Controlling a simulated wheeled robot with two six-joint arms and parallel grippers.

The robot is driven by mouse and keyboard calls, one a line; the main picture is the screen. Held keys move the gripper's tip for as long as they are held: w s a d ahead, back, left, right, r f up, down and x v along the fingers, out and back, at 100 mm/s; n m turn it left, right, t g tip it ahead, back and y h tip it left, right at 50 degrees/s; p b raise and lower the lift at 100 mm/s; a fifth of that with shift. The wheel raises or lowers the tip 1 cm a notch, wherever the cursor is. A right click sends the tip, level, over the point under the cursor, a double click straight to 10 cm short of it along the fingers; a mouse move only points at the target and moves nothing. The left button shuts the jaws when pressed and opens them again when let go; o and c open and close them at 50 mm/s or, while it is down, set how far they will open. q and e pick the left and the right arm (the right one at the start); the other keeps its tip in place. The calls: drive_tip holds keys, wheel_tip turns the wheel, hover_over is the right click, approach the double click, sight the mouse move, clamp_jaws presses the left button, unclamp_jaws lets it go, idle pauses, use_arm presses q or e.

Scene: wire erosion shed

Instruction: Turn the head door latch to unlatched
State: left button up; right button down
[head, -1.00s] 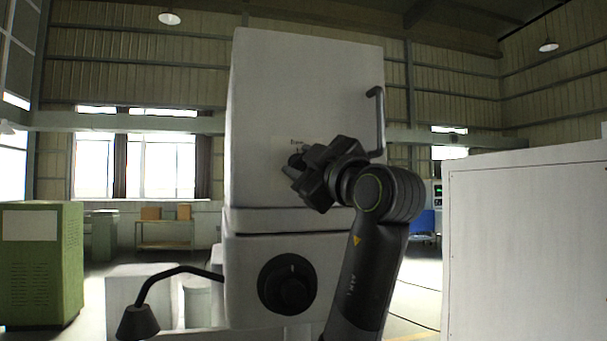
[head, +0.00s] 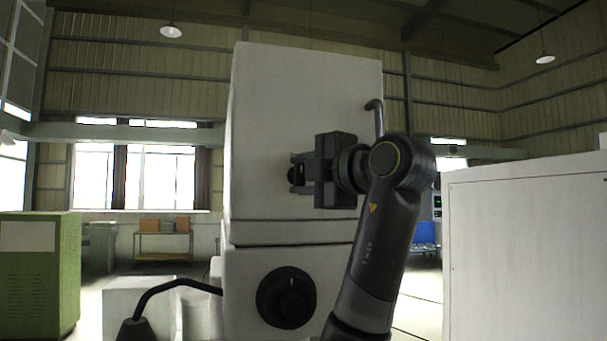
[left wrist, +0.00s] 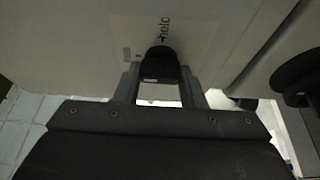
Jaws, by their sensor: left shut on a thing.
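The head door latch is a small black knob (head: 295,174) on the front of the pale grey machine head (head: 300,95). In the left wrist view the knob (left wrist: 160,64) sits between my two finger bars, against a pale label with partly hidden lettering. My left gripper (head: 300,174) is shut on the latch, and its body covers most of it and the label in the head view. The latch's exact angle is hard to tell. My right gripper is not in view.
A large black dial (head: 286,297) is on the lower housing, below the gripper. A bent grey handle (head: 377,115) stands at the head's right edge. A black curved arm (head: 165,288) is at lower left. A white cabinet (head: 530,250) stands at right.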

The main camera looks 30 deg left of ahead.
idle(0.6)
use_arm(q)
drive_tip(key=o, duration=1)
drive_tip(key=shift+d, duration=0.1)
drive_tip(key=shift+s+d+f, duration=0.1)
drive_tip(key=shift+d, duration=0.2)
drive_tip(key=b+v, duration=0.5)
drive_tip(key=v, duration=1.1)
drive_tip(key=shift+d, duration=0.35)
drive_tip(key=shift+a, duration=0.1)
